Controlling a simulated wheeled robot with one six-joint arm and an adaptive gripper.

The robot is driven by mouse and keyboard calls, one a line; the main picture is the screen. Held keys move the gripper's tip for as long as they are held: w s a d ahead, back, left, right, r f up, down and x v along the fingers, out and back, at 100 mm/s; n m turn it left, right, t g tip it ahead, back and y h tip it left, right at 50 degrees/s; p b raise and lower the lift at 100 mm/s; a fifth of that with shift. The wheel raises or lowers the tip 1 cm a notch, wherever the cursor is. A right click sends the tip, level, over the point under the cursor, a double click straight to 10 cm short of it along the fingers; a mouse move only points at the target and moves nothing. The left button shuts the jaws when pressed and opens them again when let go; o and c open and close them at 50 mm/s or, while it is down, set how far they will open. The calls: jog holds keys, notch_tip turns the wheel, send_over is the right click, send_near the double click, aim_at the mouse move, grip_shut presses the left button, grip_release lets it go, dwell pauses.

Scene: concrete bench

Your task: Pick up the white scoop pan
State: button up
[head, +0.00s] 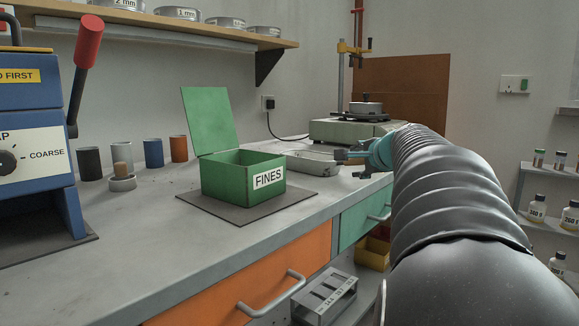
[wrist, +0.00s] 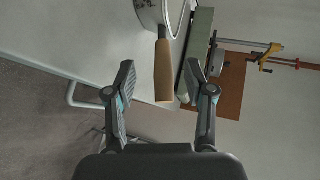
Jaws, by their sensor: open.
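The white scoop pan (head: 313,162) lies on the bench just behind and to the right of the green box marked FINES. In the wrist view its white rim (wrist: 150,13) is at the top edge, cut off by the frame. Its tan handle (wrist: 163,72) points down the picture towards my gripper. My gripper (head: 352,161) is open, just right of the pan over the bench's front edge. In the wrist view the handle appears between the two open fingers (wrist: 162,78), with a gap on both sides. I cannot tell how deep it sits between them.
The green box (head: 225,182) stands open on a dark mat (head: 300,203) left of the pan. A pale green device (head: 350,131) with a dish on top stands behind my gripper. Several cups and a blue machine (head: 30,130) are at left. The front bench strip is clear.

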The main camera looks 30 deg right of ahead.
aim_at(354, 161)
jog(key=shift+d+x, duration=0.1)
jog(key=shift+x, duration=1.4)
jog(key=shift+d+x, duration=0.15)
jog(key=shift+x, duration=1.35)
jog(key=shift+r, duration=0.15)
grip_shut()
